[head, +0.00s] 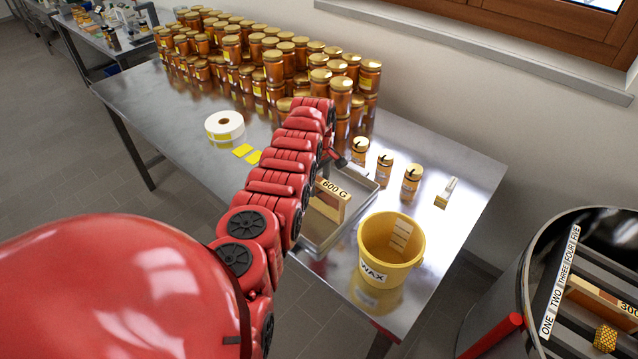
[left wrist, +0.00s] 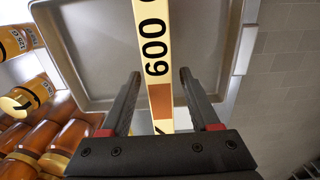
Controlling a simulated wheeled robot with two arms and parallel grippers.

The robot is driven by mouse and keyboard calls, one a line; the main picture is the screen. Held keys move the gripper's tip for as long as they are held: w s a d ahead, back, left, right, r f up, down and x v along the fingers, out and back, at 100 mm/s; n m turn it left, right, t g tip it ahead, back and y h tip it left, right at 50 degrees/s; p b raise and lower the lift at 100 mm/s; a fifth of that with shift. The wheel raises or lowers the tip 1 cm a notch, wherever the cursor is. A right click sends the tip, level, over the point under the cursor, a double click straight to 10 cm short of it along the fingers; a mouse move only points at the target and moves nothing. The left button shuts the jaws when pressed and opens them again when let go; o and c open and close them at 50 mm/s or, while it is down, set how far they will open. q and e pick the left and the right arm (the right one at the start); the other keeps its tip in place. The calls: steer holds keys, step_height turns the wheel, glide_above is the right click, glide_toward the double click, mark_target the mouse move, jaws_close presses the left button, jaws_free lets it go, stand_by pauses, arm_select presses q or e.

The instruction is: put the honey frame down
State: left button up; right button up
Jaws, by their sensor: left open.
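The honey frame (head: 331,203), with a pale wooden bar marked "600 G", is at the metal tray (head: 359,207) on the steel table, partly hidden behind my red left arm. In the left wrist view the frame's bar (left wrist: 156,45) runs lengthwise over the tray (left wrist: 95,60). My left gripper (left wrist: 160,76) is open, with one dark finger on each side of the bar and a gap to each. In the head view the gripper is mostly hidden by the arm. I cannot tell how firmly the frame rests on the tray floor. My right gripper is not in view.
A yellow bucket marked "WAX" (head: 391,250) stands right of the tray. Three small jars (head: 385,165) stand behind it, with many stacked honey jars (head: 270,65) further back. A label roll (head: 224,125) lies left. A drum (head: 530,270) with numbered slots stands at right.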

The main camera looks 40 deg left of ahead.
arm_select(q)
steer(key=shift+w+r, duration=0.1)
steer(key=shift+r, duration=0.4)
step_height(320, 180, up, 10)
steer(key=b, duration=0.3)
steer(key=shift+r, duration=0.65)
